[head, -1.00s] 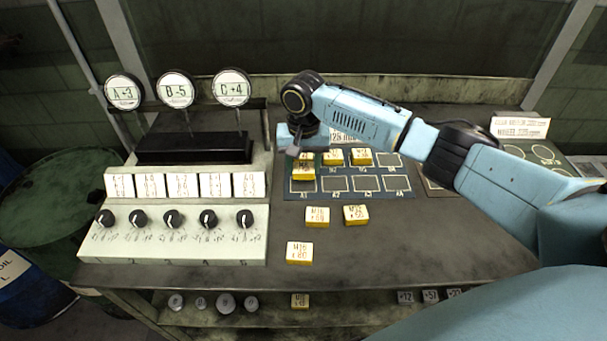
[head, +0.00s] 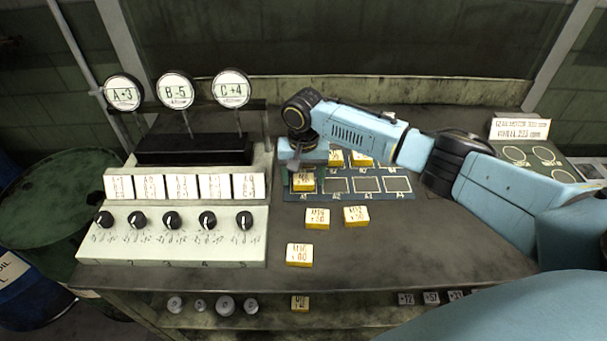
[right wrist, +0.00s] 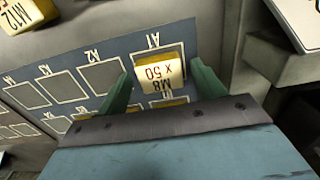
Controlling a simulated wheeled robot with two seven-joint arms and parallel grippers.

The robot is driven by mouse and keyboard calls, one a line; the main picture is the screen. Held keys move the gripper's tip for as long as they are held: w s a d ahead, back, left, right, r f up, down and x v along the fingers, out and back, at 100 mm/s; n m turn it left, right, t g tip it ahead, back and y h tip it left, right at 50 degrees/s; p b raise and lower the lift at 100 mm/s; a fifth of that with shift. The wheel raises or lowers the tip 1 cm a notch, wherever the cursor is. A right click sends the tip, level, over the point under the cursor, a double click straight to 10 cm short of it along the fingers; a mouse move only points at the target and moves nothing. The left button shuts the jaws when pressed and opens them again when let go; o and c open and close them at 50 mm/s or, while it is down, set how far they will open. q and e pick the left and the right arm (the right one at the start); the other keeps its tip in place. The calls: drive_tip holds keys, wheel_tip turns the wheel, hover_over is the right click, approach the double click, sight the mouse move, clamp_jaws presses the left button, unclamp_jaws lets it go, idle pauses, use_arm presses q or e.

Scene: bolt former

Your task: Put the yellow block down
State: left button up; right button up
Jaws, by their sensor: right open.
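The yellow block marked M8 x 50 (head: 303,182) lies flat at slot A1, the front-left slot of the blue slotted board (head: 351,197). The block also shows in the right wrist view (right wrist: 160,73), label up, with the A1 mark beside it. My right gripper (head: 303,171) is over the block, pointing down. In the wrist view its green fingers stand open on either side of the block, with small gaps. My left gripper is not in view.
Other yellow blocks stand in the board's back row (head: 361,158), partly hidden by my gripper. Loose yellow blocks (head: 317,219) lie in front. The white dial panel (head: 180,240) is close on the left. Slots A2 to A4 are empty.

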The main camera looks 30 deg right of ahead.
sight(303, 179)
drive_tip(key=shift+r, duration=0.1)
wheel_tip(303, 179, up, 12)
drive_tip(key=p, duration=0.1)
drive_tip(key=shift+p, duration=0.3)
drive_tip(key=shift+r, duration=0.1)
